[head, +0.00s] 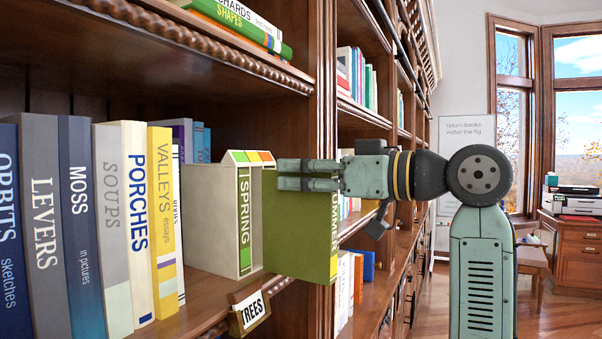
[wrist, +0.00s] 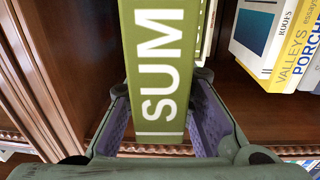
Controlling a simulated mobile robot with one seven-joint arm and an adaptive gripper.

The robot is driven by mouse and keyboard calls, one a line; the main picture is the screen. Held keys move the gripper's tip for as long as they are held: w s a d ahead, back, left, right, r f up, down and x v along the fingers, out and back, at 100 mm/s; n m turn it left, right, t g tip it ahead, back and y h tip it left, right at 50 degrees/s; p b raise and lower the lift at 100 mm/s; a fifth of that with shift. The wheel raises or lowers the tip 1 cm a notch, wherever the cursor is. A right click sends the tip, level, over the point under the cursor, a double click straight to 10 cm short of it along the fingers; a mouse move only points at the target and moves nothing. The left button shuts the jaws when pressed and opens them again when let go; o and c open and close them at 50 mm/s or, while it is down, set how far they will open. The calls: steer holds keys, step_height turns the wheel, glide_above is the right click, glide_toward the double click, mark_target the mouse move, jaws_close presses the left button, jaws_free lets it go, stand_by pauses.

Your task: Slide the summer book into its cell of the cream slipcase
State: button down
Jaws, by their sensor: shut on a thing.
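My gripper (head: 292,175) is shut on the summer book (head: 298,235), an olive-green upright volume with white spine lettering. In the wrist view its spine, reading SUM (wrist: 158,75), stands between the two fingers (wrist: 158,118). The cream slipcase (head: 208,215) stands upright on the shelf, with a row of green, yellow, orange and red marks along its top. The spring book (head: 245,215) fills its left cell. I cannot tell whether book and slipcase touch.
A row of books, among them the yellow Valleys book (head: 165,220), stands left of the slipcase. A wooden upright (head: 322,110) rises close on the right. A shelf label reading TREES (head: 250,310) hangs on the front edge below. The upper shelf (head: 200,40) overhangs the slipcase.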

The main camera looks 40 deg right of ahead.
steer(key=shift+x, duration=0.8)
steer(key=shift+s+d, duration=0.1)
steer(key=shift+s, duration=0.25)
stand_by(0.5)
steer(key=shift+r+p, duration=0.1)
steer(key=shift+p, duration=0.65)
stand_by(0.9)
steer(key=shift+w, duration=0.4)
stand_by(0.4)
steer(key=shift+s, duration=0.3)
stand_by(0.4)
steer(key=shift+y, duration=0.3)
stand_by(0.8)
steer(key=shift+w, duration=0.25)
steer(key=shift+s+d, duration=0.1)
steer(key=shift+s, duration=0.25)
stand_by(0.4)
stand_by(1.2)
